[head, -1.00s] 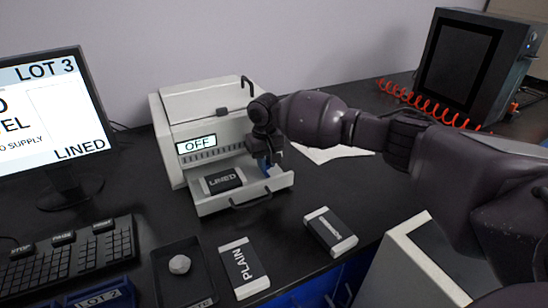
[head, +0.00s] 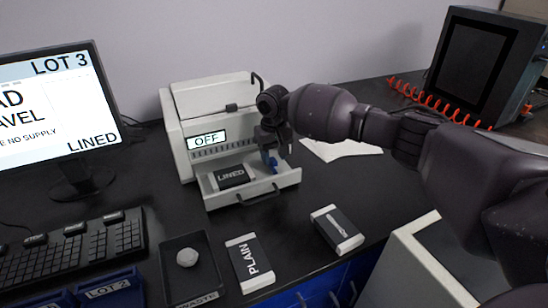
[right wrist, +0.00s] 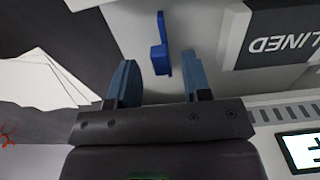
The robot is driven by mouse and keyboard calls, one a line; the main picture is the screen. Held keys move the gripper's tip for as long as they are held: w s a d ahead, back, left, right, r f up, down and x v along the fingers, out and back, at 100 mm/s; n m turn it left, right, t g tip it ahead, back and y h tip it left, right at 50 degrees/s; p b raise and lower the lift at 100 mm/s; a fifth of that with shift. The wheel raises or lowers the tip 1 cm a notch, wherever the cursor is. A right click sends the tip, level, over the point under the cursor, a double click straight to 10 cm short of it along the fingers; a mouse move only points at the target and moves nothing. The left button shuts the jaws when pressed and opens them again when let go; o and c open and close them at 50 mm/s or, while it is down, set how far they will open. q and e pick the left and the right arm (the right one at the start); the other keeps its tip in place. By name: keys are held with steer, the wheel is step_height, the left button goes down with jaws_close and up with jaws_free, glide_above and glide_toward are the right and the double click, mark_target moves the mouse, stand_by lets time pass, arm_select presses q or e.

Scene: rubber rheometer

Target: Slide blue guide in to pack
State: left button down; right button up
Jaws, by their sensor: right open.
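The blue guide (right wrist: 160,48) stands in the open drawer of the white machine, with a gap between it and the LINED pack. The LINED pack (head: 232,176), dark with white ends, lies in the drawer (head: 249,195) at its left; part of it (right wrist: 283,38) shows at the right of the right wrist view. My right gripper (right wrist: 158,84) is open, its two blue fingers on either side of the guide's near end, apart from it. In the head view the right gripper (head: 270,160) is over the drawer's right end and largely hides the guide. My left gripper is not in view.
The machine (head: 205,110) reads OFF. A PLAIN pack (head: 250,262) and another dark pack (head: 337,229) lie on the bench in front. A waste tray (head: 190,292) holds a pale lump. White paper (head: 340,149) lies right of the drawer.

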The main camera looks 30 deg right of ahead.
mark_target(273, 159)
arm_select(q)
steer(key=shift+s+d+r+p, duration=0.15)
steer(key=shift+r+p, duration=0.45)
steer(key=shift+p, duration=0.3)
arm_select(e)
step_height(273, 159, up, 10)
steer(key=shift+f, duration=0.25)
steer(key=shift+o, duration=1.2)
steer(key=shift+w+d+r, duration=0.1)
steer(key=shift+w, duration=0.1)
step_height(273, 159, down, 10)
steer(key=n+b, duration=0.3)
steer(key=n, duration=1.5)
steer(key=shift+r, duration=0.2)
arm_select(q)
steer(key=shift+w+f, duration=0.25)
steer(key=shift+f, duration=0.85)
arm_select(e)
steer(key=shift+f, duration=0.7)
